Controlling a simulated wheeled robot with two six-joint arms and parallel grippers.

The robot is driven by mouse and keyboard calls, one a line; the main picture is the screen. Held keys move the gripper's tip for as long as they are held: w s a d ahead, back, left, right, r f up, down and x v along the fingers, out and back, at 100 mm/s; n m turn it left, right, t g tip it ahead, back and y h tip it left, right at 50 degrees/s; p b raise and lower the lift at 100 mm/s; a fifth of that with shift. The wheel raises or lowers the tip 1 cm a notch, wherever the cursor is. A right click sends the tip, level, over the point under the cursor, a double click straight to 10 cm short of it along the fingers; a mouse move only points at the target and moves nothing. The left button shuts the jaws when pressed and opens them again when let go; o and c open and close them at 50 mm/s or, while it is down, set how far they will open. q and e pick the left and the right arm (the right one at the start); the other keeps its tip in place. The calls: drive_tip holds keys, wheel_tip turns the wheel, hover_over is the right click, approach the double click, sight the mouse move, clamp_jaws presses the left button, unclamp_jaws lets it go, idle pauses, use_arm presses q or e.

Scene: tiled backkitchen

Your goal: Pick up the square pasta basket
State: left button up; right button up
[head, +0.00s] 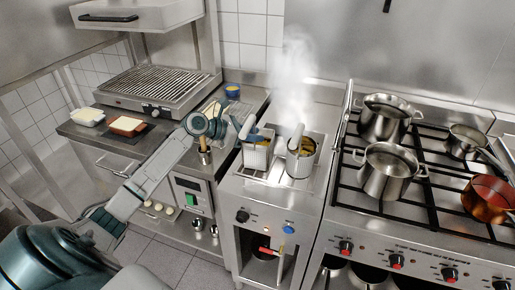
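The square pasta basket (258,155) stands in the steaming cooker at the middle of the head view. My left arm reaches in from the lower left. My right gripper is out of view.
A stove with several pots (388,172) stands to the right. A ribbed grill (155,85) and two food trays (127,124) are on the left counter. A small blue bowl (232,91) sits behind the gripper. Steam rises above the cooker.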

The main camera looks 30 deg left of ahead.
use_arm(q)
drive_tip(key=shift+x, duration=1.2)
clamp_jaws()
drive_tip(key=shift+r, duration=0.1)
idle(0.5)
